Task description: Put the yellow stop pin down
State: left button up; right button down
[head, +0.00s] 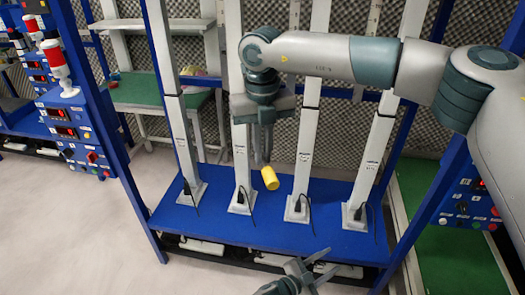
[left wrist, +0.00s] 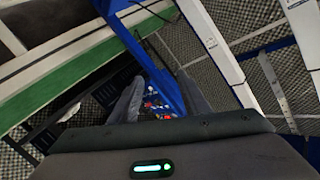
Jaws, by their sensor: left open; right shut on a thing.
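The yellow stop pin (head: 270,178) is a short yellow cylinder, tilted, at the fingertips of my right gripper (head: 264,161). That gripper points down and is shut on the pin's upper end. The pin shows against the rear part of the blue deck (head: 255,232), between two grey posts. I cannot tell whether its lower end touches the deck. My left gripper (head: 326,264) is open and empty at the bottom of the head view, in front of the deck. Its two open fingers (left wrist: 160,105) show in the left wrist view with nothing held between them.
Several grey posts, such as this one (head: 303,160), stand on the deck with black cables at their feet. Blue frame uprights (head: 120,165) bound the deck. Control boxes with red lamps (head: 58,68) stand at left. The floor (head: 85,225) at left is clear.

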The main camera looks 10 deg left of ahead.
pick_arm(q)
jog(key=s+a+f+n+g+y, duration=0.1)
jog(key=s+a+f+n+y, duration=0.2)
jog(key=s+a+f, duration=0.5)
jog(key=s+a+f+n+g+y, duration=0.15)
jog(key=s+a+f, duration=0.35)
jog(key=f, duration=0.5)
jog(key=s+a+f+n+g+y, duration=0.1)
jog(key=s+a+f+n+y, duration=0.2)
jog(key=s+a+f, duration=0.35)
jog(key=s+a+f+n+g+y, duration=0.1)
jog(key=s+a+f, duration=0.3)
jog(key=s, duration=0.7)
jog(key=s+a+f+n+g+y, duration=0.1)
jog(key=s+a+f, duration=0.4)
jog(key=s, duration=0.7)
jog(key=s+a+f+n+g+y, duration=0.2)
jog(key=s+a+f+g, duration=0.3)
jog(key=s+a, duration=0.3)
jog(key=s+n, duration=0.1)
jog(key=s, duration=0.2)
jog(key=shift+s, duration=0.35)
